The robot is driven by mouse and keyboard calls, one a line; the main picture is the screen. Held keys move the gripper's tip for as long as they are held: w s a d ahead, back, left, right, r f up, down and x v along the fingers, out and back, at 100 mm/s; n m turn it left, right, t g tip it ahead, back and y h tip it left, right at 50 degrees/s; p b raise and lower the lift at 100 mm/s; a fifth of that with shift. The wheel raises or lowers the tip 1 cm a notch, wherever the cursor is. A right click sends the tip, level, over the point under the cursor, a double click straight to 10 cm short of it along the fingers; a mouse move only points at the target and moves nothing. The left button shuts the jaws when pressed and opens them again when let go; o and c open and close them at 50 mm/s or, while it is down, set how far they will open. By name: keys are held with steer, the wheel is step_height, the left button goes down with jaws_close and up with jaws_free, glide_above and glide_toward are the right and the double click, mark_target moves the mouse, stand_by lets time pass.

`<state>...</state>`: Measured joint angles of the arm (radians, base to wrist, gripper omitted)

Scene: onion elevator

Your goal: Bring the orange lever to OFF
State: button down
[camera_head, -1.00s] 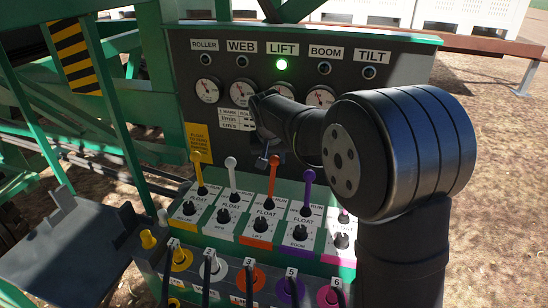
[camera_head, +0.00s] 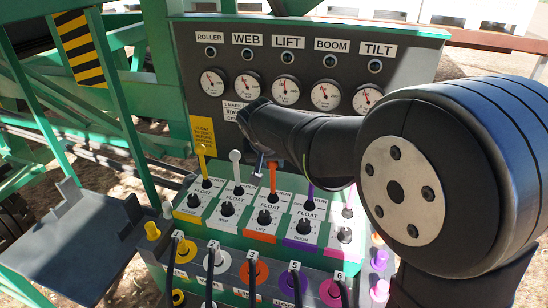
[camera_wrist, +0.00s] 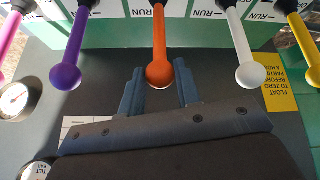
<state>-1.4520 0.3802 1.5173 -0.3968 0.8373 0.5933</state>
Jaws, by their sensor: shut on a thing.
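The orange lever (camera_head: 272,176) stands nearly upright on the LIFT plate, between the white and purple levers. In the wrist view its round orange knob (camera_wrist: 160,72) sits between the two blue-grey fingers of my gripper (camera_wrist: 160,88). My gripper is shut on the knob. In the head view my gripper (camera_head: 263,163) is small and partly hidden by my wrist. The LIFT lamp (camera_head: 286,67) is dark. The plate carries OFF, RUN and FLOAT marks, but the lever's exact setting is hard to read.
The white lever (camera_head: 236,168) and yellow lever (camera_head: 203,160) stand to the left. The purple lever (camera_head: 309,188) is close on the right, with a pink lever beyond, partly behind my arm. Gauges (camera_head: 286,90) line the panel behind. Black switches and coloured hose fittings lie in front.

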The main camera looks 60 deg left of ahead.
steer(key=shift+s+d+f, duration=0.15)
steer(key=shift+f, duration=0.15)
steer(key=c, duration=1.1)
jaws_free()
steer(key=shift+o, duration=0.2)
steer(key=shift+r, duration=0.2)
steer(key=shift+r, duration=0.25)
steer(key=v, duration=1.6)
steer(key=shift+s+d+r, duration=0.15)
steer(key=shift+s+r, duration=0.05)
steer(key=shift+r, duration=0.1)
steer(key=shift+f, duration=0.15)
steer(key=x, duration=1.7)
steer(key=shift+w, duration=0.15)
